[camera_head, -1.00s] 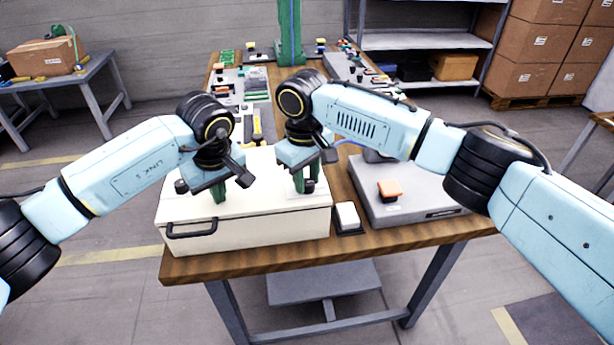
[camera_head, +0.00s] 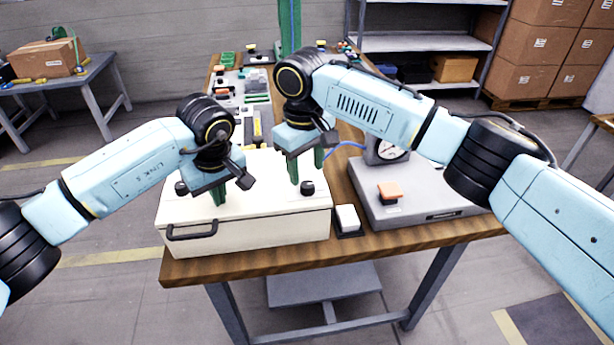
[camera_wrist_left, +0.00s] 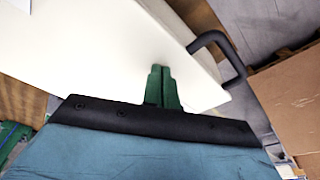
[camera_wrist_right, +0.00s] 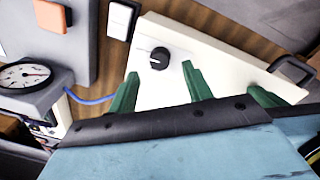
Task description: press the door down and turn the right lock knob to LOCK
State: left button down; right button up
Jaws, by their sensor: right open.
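The cream box with the door (camera_head: 250,215) on top stands at the table's front left, and the door looks down. The right lock knob (camera_head: 307,188) is black and sits near the door's front right; it also shows in the right wrist view (camera_wrist_right: 159,58), but its label is too small to read. My right gripper (camera_head: 306,171) is open and empty, its fingers just above and behind the knob, apart from it. My left gripper (camera_head: 218,200) is shut with nothing between its fingers, tips at the door's top near the left knob (camera_head: 181,187). Contact cannot be told for certain.
A black handle (camera_head: 192,231) is on the box's front. A white switch (camera_head: 347,217) stands right of the box. Beyond it is a grey unit with an orange button (camera_head: 390,191) and a dial gauge (camera_head: 392,150). Parts fill the table's back.

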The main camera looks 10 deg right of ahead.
aim_at(305, 186)
pick_arm(q)
jog(key=shift+s+f, duration=0.15)
jog(key=shift+f, duration=0.15)
pick_arm(e)
notch_tip(305, 186, up, 8)
jog(key=shift+s+a, duration=0.15)
jog(key=shift+a, duration=0.05)
pick_arm(q)
jog(key=shift+r, duration=0.1)
pick_arm(e)
jog(key=shift+r, duration=0.15)
pick_arm(q)
jog(key=shift+r+p, duration=0.45)
jog(key=shift+r, duration=0.25)
jog(key=p+v, duration=0.1)
jog(key=v, duration=0.1)
jog(key=p+v, duration=0.1)
jog(key=v, duration=0.1)
jog(key=w+v, duration=0.1)
jog(key=shift+w+a+r+p, duration=0.1)
jog(key=shift+a+r+p, duration=0.2)
jog(key=shift+r+p, duration=0.15)
pick_arm(e)
notch_tip(305, 186, up, 4)
jog(key=shift+f, duration=0.25)
